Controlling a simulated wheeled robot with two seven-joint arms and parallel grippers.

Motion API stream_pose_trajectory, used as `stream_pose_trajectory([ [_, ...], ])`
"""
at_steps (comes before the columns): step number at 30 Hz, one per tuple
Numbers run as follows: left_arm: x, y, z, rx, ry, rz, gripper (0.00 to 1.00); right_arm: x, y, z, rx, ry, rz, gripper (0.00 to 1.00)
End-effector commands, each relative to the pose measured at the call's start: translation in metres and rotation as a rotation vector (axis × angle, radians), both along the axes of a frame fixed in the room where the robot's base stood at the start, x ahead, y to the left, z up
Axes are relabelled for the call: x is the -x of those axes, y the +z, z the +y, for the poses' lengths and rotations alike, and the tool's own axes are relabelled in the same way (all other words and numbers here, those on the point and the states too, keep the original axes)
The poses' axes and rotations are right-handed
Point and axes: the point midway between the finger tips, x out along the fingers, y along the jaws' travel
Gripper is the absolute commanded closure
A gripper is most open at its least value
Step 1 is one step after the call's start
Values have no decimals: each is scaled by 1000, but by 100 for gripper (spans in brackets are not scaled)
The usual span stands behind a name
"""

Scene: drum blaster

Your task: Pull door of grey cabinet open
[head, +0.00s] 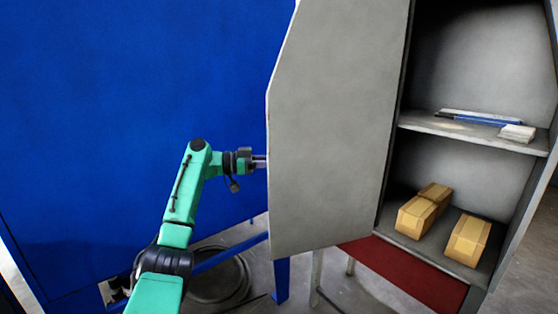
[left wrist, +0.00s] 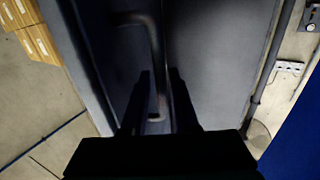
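The grey cabinet (head: 402,155) stands at the right of the head view, and its shelves show. Its grey door (head: 330,130) is swung wide out to the left. My left gripper (head: 260,162) is at the door's left edge, its tips hidden behind the door. In the left wrist view, the door's dark face carries a bar handle (left wrist: 155,45). The two dark fingers of my left gripper (left wrist: 160,72) stand apart, with the handle's lower part showing in the gap between them. I cannot tell whether they touch it. My right gripper is not in view.
A large blue panel (head: 120,100) fills the left. A red part (head: 405,272) is under the cabinet. A coil (head: 220,280) lies on the floor.

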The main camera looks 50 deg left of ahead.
Motion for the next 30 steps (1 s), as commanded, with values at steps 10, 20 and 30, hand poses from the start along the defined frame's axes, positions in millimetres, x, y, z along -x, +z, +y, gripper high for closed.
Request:
stream_pose_trajectory([
  [10,6,0,5,1,3,-4,73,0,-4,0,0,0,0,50],
  [20,78,-1,56,1,5,-4,73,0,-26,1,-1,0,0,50],
  [30,118,1,83,1,0,-1,73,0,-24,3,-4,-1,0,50],
])
